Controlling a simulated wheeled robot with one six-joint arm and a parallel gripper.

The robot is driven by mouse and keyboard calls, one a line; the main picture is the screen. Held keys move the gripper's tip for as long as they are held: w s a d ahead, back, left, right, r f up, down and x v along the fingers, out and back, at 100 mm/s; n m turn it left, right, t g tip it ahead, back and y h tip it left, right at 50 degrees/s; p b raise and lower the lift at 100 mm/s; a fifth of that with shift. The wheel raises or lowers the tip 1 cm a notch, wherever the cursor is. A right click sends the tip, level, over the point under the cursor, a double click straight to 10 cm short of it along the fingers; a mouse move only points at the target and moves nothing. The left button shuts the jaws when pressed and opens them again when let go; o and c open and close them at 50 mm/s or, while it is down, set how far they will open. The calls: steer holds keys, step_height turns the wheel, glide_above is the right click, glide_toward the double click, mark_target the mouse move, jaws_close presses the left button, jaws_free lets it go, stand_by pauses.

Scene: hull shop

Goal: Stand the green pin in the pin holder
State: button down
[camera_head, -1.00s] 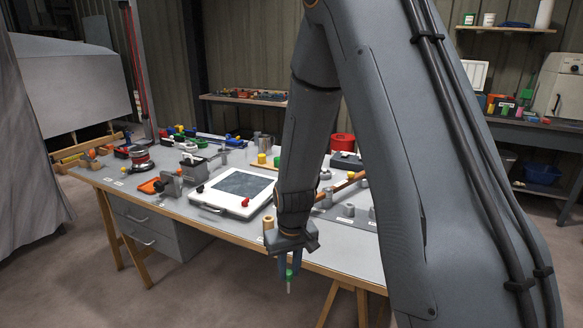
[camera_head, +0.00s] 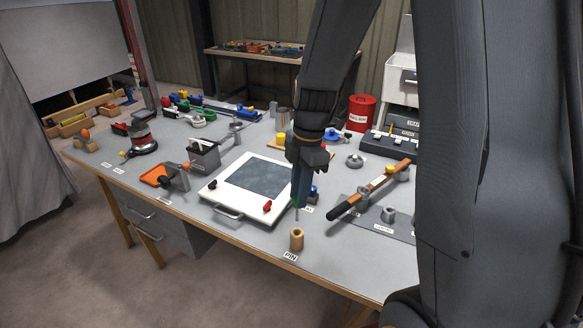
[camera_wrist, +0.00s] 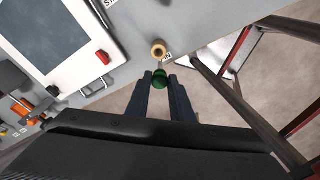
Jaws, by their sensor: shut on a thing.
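My gripper (camera_head: 299,203) is shut on the green pin, which hangs point down between the fingers, mostly hidden by them in the head view. In the wrist view the round green top of the pin (camera_wrist: 160,80) sits between the two fingertips (camera_wrist: 160,76). The pin holder (camera_head: 297,240) is a short tan cylinder with a hole in its top, standing near the table's front edge behind a "PIN" label. The wrist view shows the holder (camera_wrist: 158,48) just beyond the fingertips. The pin is apart from the holder.
A white framed panel (camera_head: 223,200) with a red knob (camera_head: 267,206) lies left of the holder. A label lies before the holder, and the table edge is close in front.

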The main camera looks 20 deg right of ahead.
steer(key=shift+w+r+n, duration=0.25)
steer(key=shift+w+n, duration=0.05)
steer(key=shift+w, duration=0.1)
steer(key=shift+f+b, duration=1.7)
steer(key=shift+f, duration=0.55)
steer(key=shift+d+f, duration=0.1)
step_height(320, 180, down, 7)
steer(key=b, duration=0.4)
stand_by(3.7)
steer(key=shift+r, duration=0.2)
steer(key=c, duration=1.5)
jaws_free()
steer(key=shift+o, duration=0.6)
steer(key=o, duration=0.3)
